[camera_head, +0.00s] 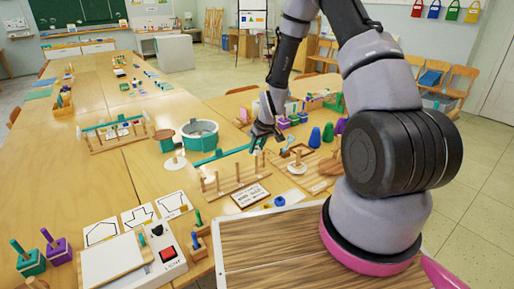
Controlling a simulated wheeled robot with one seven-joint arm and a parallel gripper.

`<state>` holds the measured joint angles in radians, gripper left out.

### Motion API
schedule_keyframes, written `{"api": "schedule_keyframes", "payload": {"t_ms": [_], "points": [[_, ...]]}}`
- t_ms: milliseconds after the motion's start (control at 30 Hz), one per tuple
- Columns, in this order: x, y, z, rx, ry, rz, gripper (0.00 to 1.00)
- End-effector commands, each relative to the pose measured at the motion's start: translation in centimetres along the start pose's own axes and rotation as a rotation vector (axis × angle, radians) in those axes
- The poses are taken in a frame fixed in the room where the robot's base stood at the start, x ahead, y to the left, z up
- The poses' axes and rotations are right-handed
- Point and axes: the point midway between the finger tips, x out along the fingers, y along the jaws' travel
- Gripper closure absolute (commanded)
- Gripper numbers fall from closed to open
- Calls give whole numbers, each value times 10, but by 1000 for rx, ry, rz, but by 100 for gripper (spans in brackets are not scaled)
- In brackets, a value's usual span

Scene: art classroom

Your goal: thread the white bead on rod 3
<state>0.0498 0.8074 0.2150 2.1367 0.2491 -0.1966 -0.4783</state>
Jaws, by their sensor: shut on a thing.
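My gripper (265,136) hangs over the middle of the table, its fingers pointing down, just above the far right end of a wooden rod rack (236,188). The rack is a long board with several upright wooden rods. The gripper is small in view. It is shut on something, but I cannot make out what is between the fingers. I cannot clearly see the white bead or read any rod numbers. A printed card (250,195) lies against the front right of the rack.
Another white disc with a peg (297,168) and blue and green cones (328,132) are to the right. A light box (158,256) is in front.

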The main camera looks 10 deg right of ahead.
Motion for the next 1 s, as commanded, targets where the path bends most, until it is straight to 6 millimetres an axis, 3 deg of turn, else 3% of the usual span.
{"api": "schedule_keyframes", "payload": {"t_ms": [1000], "points": [[11, 0, 5, 2, 0, 0, 100]]}}
